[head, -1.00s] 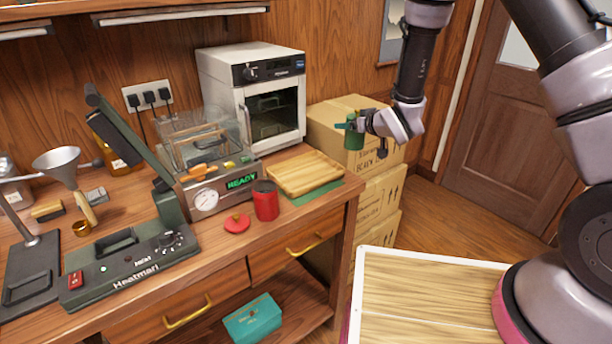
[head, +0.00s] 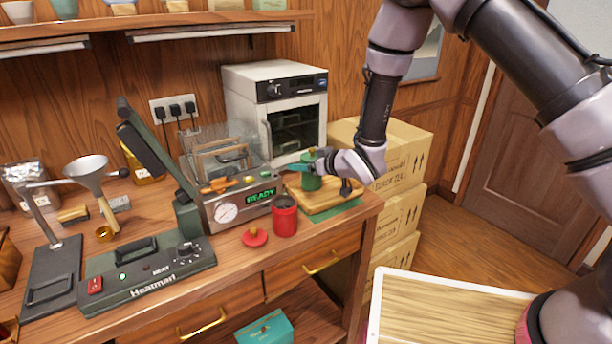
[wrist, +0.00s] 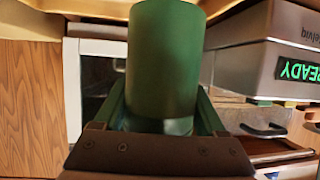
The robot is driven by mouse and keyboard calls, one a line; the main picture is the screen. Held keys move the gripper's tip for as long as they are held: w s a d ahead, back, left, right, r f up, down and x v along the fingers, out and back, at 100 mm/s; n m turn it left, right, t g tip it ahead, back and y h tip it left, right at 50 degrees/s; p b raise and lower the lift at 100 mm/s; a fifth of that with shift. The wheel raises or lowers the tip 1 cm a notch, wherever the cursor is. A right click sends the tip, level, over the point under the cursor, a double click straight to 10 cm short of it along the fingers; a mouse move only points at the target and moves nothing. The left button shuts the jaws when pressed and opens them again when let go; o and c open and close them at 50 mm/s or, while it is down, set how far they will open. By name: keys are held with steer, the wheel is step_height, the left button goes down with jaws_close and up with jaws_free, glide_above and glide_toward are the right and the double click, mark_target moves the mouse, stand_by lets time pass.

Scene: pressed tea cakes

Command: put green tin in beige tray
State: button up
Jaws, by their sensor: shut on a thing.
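The green tin (head: 311,181) is upright in my gripper (head: 314,164), which is shut on it; the tin fills the middle of the wrist view (wrist: 163,60). I cannot tell whether the tin's bottom touches the tray. My gripper and wrist hide part of the tray's far right side.
A red canister (head: 285,217) stands just left of the tray, with a red lid (head: 255,237) beside it. A machine with a READY display (head: 245,203) and a white oven (head: 275,100) stand close behind. Stacked cartons (head: 400,160) are at the right.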

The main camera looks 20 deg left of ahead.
mark_target(305, 174)
steer(key=shift+f, duration=1.75)
steer(key=shift+f, duration=0.15)
steer(key=o, duration=1.4)
